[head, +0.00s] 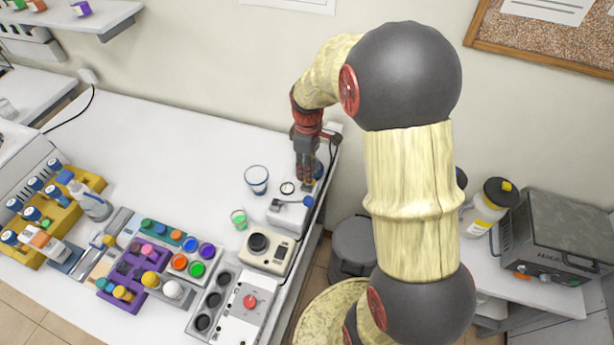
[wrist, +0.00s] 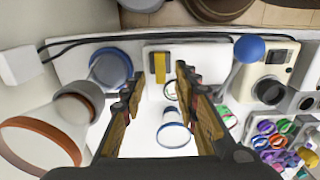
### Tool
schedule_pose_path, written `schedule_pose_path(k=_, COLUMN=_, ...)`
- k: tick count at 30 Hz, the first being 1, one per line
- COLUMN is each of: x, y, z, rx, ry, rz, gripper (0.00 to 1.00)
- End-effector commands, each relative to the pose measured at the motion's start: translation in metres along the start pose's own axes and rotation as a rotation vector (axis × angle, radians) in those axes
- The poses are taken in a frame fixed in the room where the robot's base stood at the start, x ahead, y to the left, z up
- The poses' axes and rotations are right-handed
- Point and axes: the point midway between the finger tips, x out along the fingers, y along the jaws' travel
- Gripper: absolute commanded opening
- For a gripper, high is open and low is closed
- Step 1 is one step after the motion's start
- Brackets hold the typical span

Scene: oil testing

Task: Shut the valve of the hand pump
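The hand pump appears to be the white block (head: 286,216) with a blue-tipped lever (head: 307,201), near the right edge of the white bench in the head view. In the wrist view the lever ends in a blue ball (wrist: 249,48) right of my fingers. A small yellow and dark piece (wrist: 160,66), possibly the valve, sits on the pump's white top. My gripper (wrist: 159,80) is open, and this piece shows between its two fingertips. I cannot tell whether they touch it. In the head view my gripper (head: 308,180) points down over the pump's back end.
A blue-rimmed glass (head: 256,180) and a green beaker (head: 239,220) stand left of the pump. A beige device with a black knob (head: 265,252) is in front. Coloured-cap racks fill the bench's front left. The back left of the bench is clear.

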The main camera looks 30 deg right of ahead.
Motion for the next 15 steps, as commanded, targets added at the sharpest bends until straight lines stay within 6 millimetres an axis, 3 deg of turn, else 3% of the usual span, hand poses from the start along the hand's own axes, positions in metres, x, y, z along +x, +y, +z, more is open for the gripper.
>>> schedule_pose_path(k=6, x=0.029, y=0.0, z=0.0, rx=0.001, ry=-0.001, rz=-0.001, gripper=0.3)
schedule_pose_path(k=15, x=0.037, y=0.0, z=0.0, rx=0.001, ry=0.0, rz=0.0, gripper=0.3)
